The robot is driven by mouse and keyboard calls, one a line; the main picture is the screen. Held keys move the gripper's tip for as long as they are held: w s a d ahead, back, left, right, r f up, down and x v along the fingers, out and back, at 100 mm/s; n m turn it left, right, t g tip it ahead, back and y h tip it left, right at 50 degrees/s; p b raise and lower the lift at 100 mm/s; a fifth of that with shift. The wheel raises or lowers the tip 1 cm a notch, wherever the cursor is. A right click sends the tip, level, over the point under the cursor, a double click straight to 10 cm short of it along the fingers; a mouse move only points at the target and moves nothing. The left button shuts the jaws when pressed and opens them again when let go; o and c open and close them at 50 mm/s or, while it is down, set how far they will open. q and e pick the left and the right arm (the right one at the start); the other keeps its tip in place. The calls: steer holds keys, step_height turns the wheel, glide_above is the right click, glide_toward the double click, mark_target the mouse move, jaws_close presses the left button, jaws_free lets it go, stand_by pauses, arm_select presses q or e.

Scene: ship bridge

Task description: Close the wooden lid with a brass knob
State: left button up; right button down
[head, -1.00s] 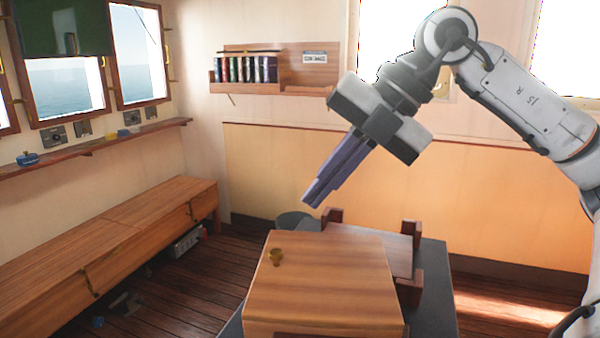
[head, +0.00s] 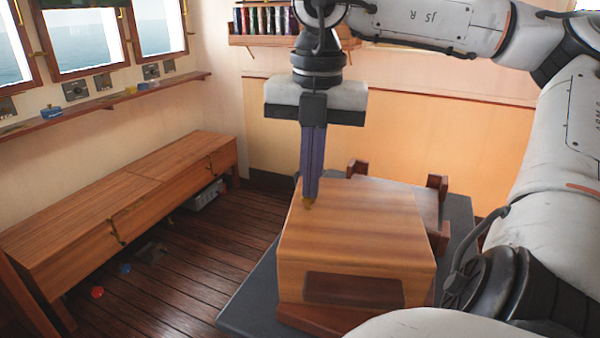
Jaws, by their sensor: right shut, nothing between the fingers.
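The wooden lid (head: 365,225) is the light brown, flat-looking top of a wooden box, with a dark panel (head: 353,290) on the front face. I see no clear gap at its edge, but I cannot tell whether it is fully down. The small brass knob (head: 308,204) is near its left edge, partly hidden by my right gripper. My right gripper (head: 310,196) points straight down, fingers shut and empty, with the tips at or just above the knob; I cannot tell if they touch. My left gripper is not in view.
The box stands on a dark grey table (head: 250,300), with a dark wooden frame with upright posts (head: 437,187) behind it. A long wooden bench (head: 120,200) runs along the left wall. A bookshelf (head: 265,40) hangs at the back. The plank floor between is mostly clear.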

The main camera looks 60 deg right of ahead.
steer(key=shift+a+f, duration=0.1)
steer(key=shift+f, duration=0.15)
steer(key=shift+r+p, duration=0.4)
steer(key=shift+r, duration=0.15)
step_height(320, 180, up, 4)
steer(key=p, duration=0.2)
steer(key=shift+f+p, duration=0.25)
steer(key=shift+p, duration=0.05)
step_height(320, 180, up, 10)
steer(key=shift+s, duration=0.45)
steer(key=shift+f, duration=0.1)
steer(key=f, duration=0.9)
steer(key=shift+w+f, duration=0.1)
steer(key=shift+w, duration=0.2)
steer(key=f+b, duration=0.1)
steer(key=f, duration=0.1)
steer(key=f+b, duration=0.2)
steer(key=shift+w+f, duration=0.2)
steer(key=shift+f, duration=0.25)
